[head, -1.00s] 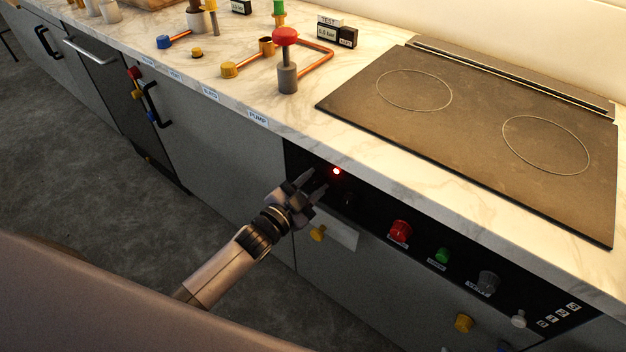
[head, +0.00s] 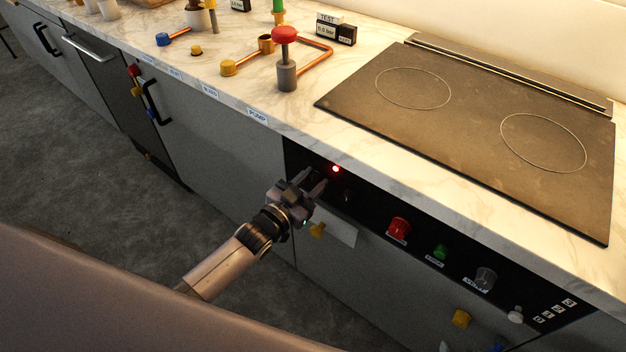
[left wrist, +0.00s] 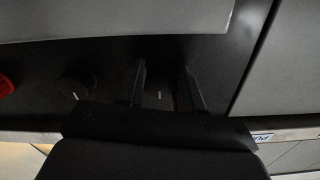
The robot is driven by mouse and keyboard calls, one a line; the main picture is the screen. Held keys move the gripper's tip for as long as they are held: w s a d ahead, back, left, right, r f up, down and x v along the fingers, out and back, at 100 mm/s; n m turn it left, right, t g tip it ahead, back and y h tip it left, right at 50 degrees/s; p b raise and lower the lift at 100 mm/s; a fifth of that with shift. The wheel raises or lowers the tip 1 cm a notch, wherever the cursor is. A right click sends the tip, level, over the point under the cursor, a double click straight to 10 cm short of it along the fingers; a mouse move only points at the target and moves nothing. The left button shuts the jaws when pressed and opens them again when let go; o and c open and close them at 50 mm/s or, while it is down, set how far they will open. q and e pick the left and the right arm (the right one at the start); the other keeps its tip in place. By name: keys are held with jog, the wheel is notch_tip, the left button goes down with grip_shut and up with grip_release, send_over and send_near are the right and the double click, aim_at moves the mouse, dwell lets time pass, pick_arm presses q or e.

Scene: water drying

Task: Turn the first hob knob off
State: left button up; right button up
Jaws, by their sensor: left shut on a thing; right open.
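The first hob knob (left wrist: 159,96) is dark against the black control panel; in the left wrist view its white mark shows between my two fingers. My left gripper (head: 318,184) is at the left end of the panel, shut on this knob, with one finger on either side of it. The left gripper's fingers also show in the left wrist view (left wrist: 167,88). In the head view the knob is mostly hidden by the fingers. A red light (head: 336,169) glows on the panel just above. My right gripper is not in view.
A second dark knob (head: 348,195) sits close to the right of my gripper. Red (head: 398,228), green (head: 441,252) and grey (head: 485,278) knobs follow along the panel. The counter edge overhangs above, and the hob (head: 480,130) lies on top.

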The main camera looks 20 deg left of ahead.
pick_arm(q)
jog(key=shift+a+f, duration=0.1)
jog(key=o, duration=1)
jog(key=shift+s, duration=0.1)
jog(key=shift+v, duration=3.5)
jog(key=s+f+n+g+y, duration=0.1)
jog(key=s+f+g, duration=0.1)
jog(key=s, duration=0.4)
jog(key=s+a+f+n+g+y, duration=0.1)
jog(key=s+f+g, duration=0.1)
jog(key=s, duration=0.4)
jog(key=s+a+f+n+g+y, duration=0.1)
jog(key=s+f+n+g+y, duration=0.1)
jog(key=s, duration=0.4)
jog(key=shift+s+f+g, duration=0.2)
jog(key=shift+f+g, duration=0.1)
jog(key=shift+f, duration=0.1)
